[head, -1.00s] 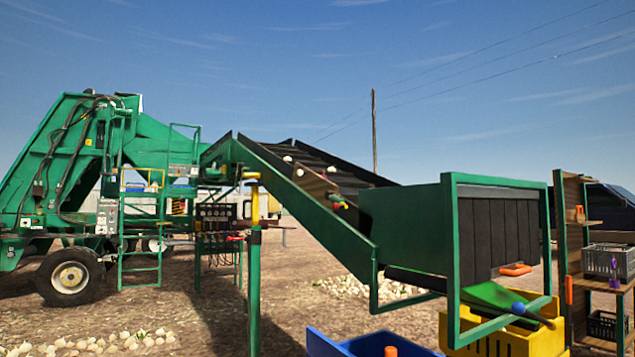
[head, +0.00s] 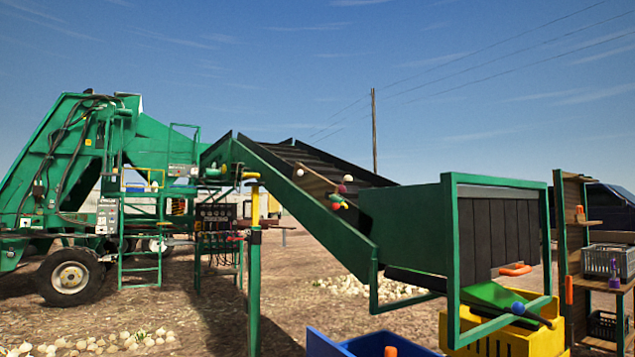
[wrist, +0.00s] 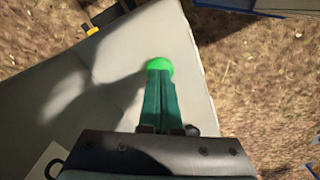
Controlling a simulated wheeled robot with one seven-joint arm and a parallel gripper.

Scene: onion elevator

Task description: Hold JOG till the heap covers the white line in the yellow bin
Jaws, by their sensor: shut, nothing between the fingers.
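In the wrist view my gripper (wrist: 160,80) is shut and empty, its teal fingers together. The fingertips are at a round bright green button (wrist: 159,64) over a pale grey panel (wrist: 110,60). I cannot tell whether they press it, and no JOG label is readable. In the head view the yellow bin (head: 540,344) stands at the lower right, under the green chute (head: 488,295). The green frame partly covers it. Its inside, any heap and the white line are hidden. A few pale and reddish onions (head: 348,178) show on the sloping elevator belt (head: 315,158). My gripper is not in the head view.
A blue bin (head: 350,342) stands left of the yellow bin. A wooden shelf with a grey crate (head: 608,262) is at the far right. Onions (head: 90,343) lie on the ground at lower left. A large green machine (head: 100,180) stands at left.

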